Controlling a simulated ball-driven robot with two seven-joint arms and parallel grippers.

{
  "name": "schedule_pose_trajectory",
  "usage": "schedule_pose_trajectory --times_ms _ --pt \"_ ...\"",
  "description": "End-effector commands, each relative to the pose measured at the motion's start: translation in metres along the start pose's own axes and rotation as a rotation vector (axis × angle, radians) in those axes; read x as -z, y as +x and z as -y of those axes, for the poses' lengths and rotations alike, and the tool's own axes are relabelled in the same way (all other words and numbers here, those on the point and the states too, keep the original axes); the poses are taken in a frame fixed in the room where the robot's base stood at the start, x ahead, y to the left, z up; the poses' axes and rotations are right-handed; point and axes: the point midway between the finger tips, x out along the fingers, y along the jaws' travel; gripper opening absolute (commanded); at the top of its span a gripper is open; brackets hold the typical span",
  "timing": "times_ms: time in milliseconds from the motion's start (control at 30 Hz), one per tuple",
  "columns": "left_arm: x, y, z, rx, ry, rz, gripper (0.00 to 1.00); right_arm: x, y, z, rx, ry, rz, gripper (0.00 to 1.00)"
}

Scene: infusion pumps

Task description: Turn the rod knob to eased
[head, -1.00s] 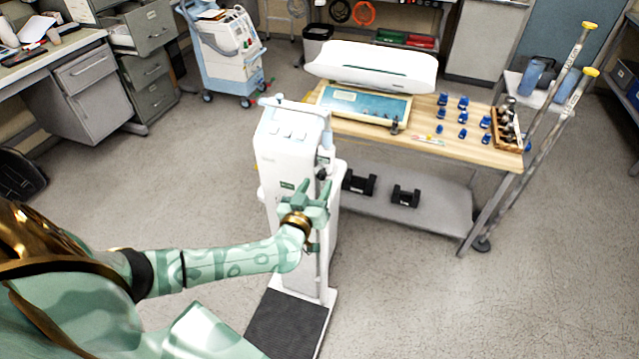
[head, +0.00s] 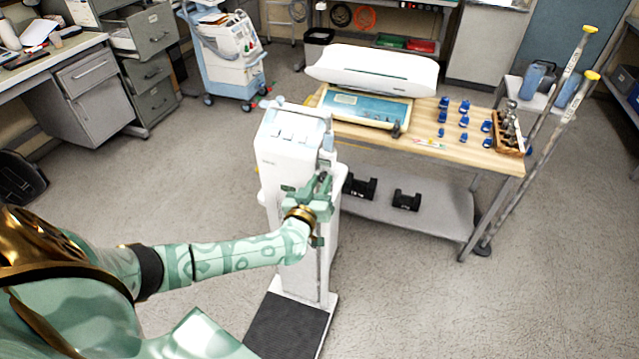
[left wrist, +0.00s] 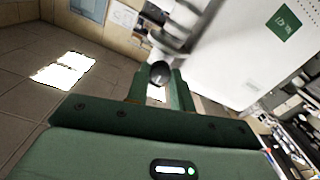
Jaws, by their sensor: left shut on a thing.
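The tall white column unit (head: 290,160) stands at the middle of the head view, with a thin upright rod (head: 319,268) along its right side. My left gripper (head: 320,188) is at this side of the column, level with its middle. In the left wrist view a dark round knob (left wrist: 160,70) sits between the fingertips of my left gripper (left wrist: 159,82), which are shut on it. In the head view the gripper hides the knob. No marking for eased can be read. My right gripper is not in view.
A wooden-topped table (head: 465,155) stands behind and right of the column, with a white baby scale (head: 372,70) and several blue weights on it. A dark platform (head: 285,326) lies at the column's foot. Crutches (head: 545,115) lean at the table's right end. Floor at right is clear.

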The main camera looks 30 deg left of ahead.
Motion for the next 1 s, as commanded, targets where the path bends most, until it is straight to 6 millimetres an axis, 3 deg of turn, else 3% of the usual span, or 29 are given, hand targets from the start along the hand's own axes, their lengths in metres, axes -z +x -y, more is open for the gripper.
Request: schedule_pose_trajectory --times_ms 367,1000 --pt "0.000 -0.001 0.000 0.002 -0.213 0.002 0.00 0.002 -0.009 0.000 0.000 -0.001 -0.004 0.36" --pt "-0.002 -0.001 0.001 0.002 -0.818 0.002 0.00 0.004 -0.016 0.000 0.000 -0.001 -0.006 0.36"
